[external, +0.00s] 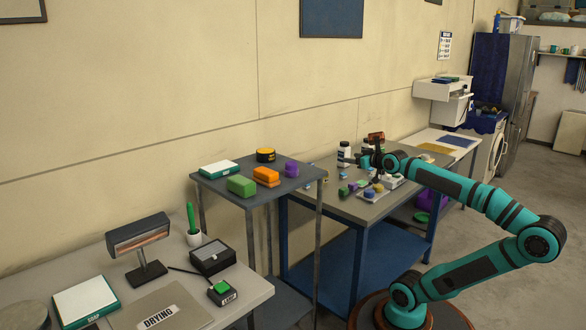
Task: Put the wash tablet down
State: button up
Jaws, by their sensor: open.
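My gripper (372,158) is above the grey worktable (335,208) in the middle of the view, at the end of my teal arm. It is open, and I see nothing held in it. Several small coloured pieces lie on the table below it: a green one (343,191), a blue one (369,193) and others in purple and yellow. Some lie on a pale tray (383,196). They are too small to tell which is the wash tablet, or whether any touches the gripper.
A white bottle (344,153) stands behind the gripper. The taller grey stand (215,184) at left holds a green block (241,185), orange block (266,176), purple piece (291,168) and black tin (265,155).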

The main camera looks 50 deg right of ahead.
jog(key=w+d+g+h, duration=0.2)
jog(key=w+d+g, duration=0.2)
jog(key=w+d, duration=0.35)
jog(key=g+y, duration=0.3)
jog(key=g, duration=0.5)
send_over(373, 169)
notch_tip(373, 169, down, 16)
jog(key=shift+w+f, duration=0.1)
jog(key=shift+s+x, duration=0.2)
jog(key=shift+x, duration=1.1)
jog(key=shift+s+x, duration=0.15)
jog(key=shift+x, duration=1.15)
jog(key=shift+a+f, duration=0.15)
jog(key=shift+a, duration=0.05)
jog(key=c, duration=1.1)
jog(key=shift+c, duration=0.2)
